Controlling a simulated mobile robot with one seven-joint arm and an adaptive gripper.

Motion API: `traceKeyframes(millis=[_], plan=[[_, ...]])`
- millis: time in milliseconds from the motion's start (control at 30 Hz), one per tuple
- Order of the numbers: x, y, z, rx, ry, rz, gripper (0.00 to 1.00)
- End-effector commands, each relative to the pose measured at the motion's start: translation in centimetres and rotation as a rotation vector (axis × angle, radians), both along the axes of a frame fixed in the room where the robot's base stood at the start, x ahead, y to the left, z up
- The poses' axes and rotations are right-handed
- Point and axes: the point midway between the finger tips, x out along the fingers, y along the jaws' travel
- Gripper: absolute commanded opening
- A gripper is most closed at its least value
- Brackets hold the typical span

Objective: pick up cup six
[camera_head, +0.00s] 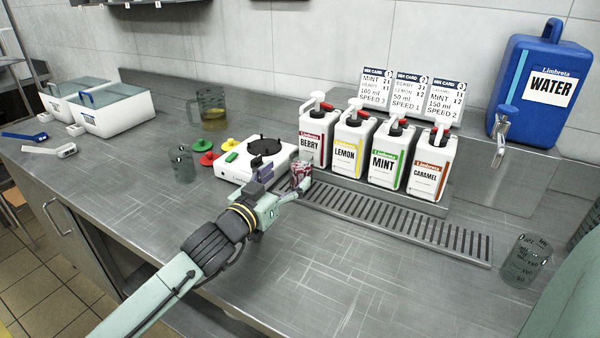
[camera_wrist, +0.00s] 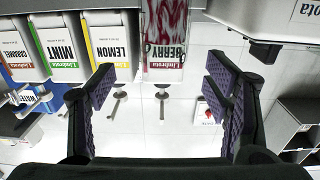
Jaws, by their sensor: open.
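A clear cup streaked with red (camera_head: 301,176) stands in front of the BERRY dispenser at the left end of the drip grate. In the wrist view the red-streaked cup (camera_wrist: 165,22) shows at the top, beyond the fingertips, with the BERRY label below it. My gripper (camera_head: 283,183) is open beside the cup in the head view. In the wrist view its two purple-padded fingers (camera_wrist: 162,88) are apart with nothing between them. Another clear cup (camera_head: 183,164) stands at the left, and one (camera_head: 525,259) at the right. I cannot read a six on any cup.
The BERRY (camera_head: 312,137), LEMON (camera_head: 352,143), MINT (camera_head: 390,158) and CARAMEL (camera_head: 431,168) dispensers line the back of the drip grate (camera_head: 400,225). A white mixer base (camera_head: 255,160) stands left of my gripper. A blue water tank (camera_head: 540,80) is at back right. The front counter is clear.

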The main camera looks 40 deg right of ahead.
Motion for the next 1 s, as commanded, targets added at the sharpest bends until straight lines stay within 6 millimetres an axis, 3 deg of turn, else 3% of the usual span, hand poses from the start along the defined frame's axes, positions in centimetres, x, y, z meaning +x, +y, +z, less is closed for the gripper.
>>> traceKeyframes(millis=[100,333,600,933,1000], plan=[[0.7,-1.8,0.3,-0.001,-0.001,-0.002,0.71],[1.5,-3.4,0.6,-0.001,-0.004,0.0,0.71],[3.2,-6.9,1.1,-0.002,-0.004,-0.001,0.71],[3.5,-7.5,0.9,-0.001,-0.005,0.0,0.71],[3.5,-7.5,0.9,-0.001,-0.005,0.0,0.66]])
